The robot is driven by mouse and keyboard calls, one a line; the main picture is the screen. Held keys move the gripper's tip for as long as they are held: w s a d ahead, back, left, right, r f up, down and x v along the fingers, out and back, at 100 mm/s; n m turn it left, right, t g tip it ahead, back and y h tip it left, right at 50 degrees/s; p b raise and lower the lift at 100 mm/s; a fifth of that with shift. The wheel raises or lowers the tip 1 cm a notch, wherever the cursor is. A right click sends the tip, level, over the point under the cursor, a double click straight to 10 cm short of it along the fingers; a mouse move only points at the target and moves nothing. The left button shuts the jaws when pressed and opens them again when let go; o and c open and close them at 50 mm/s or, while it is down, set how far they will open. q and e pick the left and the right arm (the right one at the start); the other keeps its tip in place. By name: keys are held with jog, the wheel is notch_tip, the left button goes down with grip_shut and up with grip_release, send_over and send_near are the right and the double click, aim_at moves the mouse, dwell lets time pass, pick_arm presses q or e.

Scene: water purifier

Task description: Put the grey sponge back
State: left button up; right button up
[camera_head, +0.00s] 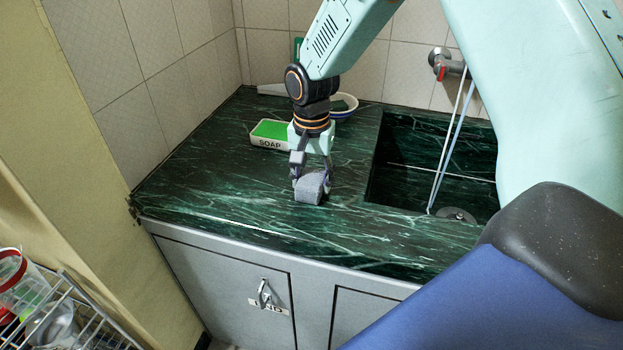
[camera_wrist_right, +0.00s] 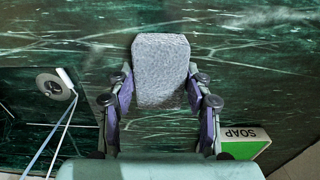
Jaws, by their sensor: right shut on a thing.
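The grey sponge (camera_head: 309,188) is a small block at the front of the green marble counter, left of the sink. My right gripper (camera_head: 311,172) points down at it and is shut on it; I cannot tell whether the sponge touches the counter. In the right wrist view the sponge (camera_wrist_right: 161,70) sits between the two purple-padded fingers (camera_wrist_right: 160,100). A white soap box (camera_head: 268,143) with a green top, marked SOAP, stands behind and to the left of the gripper; it also shows in the right wrist view (camera_wrist_right: 243,142). My left gripper is not in view.
The sink (camera_head: 436,150) is right of the gripper, with a drain (camera_head: 456,214) and a wall tap (camera_head: 447,66). A white bowl (camera_head: 344,105) stands behind my wrist. A wire rack (camera_head: 60,315) is at the lower left. The counter's left part is clear.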

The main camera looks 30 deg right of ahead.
aim_at(311, 178)
jog(key=o, duration=0.6)
jog(key=shift+w, duration=0.1)
jog(key=shift+c, duration=0.2)
jog(key=o, duration=0.4)
jog(key=shift+s+a+r, duration=0.1)
jog(key=shift+s+r, duration=0.15)
jog(key=shift+o, duration=0.3)
jog(key=shift+w+f, duration=0.1)
jog(key=shift+w, duration=0.1)
notch_tip(311, 178, up, 12)
jog(key=p, duration=0.2)
jog(key=shift+p, duration=0.3)
